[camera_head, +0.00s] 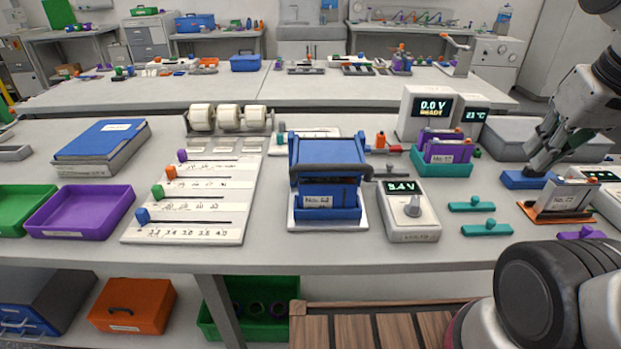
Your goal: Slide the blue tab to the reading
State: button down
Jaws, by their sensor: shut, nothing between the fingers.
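The blue tab (142,215) stands at the left end of the lowest slot on a white slider board (190,228). A printed number scale runs under that slot. A small meter (411,225) with a knob shows a lit reading that looks like 3.4 V, though its first digit is hard to read. My gripper (536,168) is at the far right, pointing down, shut and empty. It is far from the blue tab, just above or touching a flat blue block (526,180); I cannot tell which.
Green, orange and purple tabs stand on the slots above. A purple tray (80,212) is left of the board. A blue battery holder with a dark handle (328,165) and the meter stand between board and gripper. Teal sliders (486,230) lie at the right front.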

aim_at(142, 216)
jog(key=k+u, duration=0.1)
jog(key=u, duration=1.4)
jog(key=i+j+u, duration=0.1)
jog(key=j, duration=0.2)
jog(key=i+j+u, duration=0.15)
jog(key=i+j, duration=0.1)
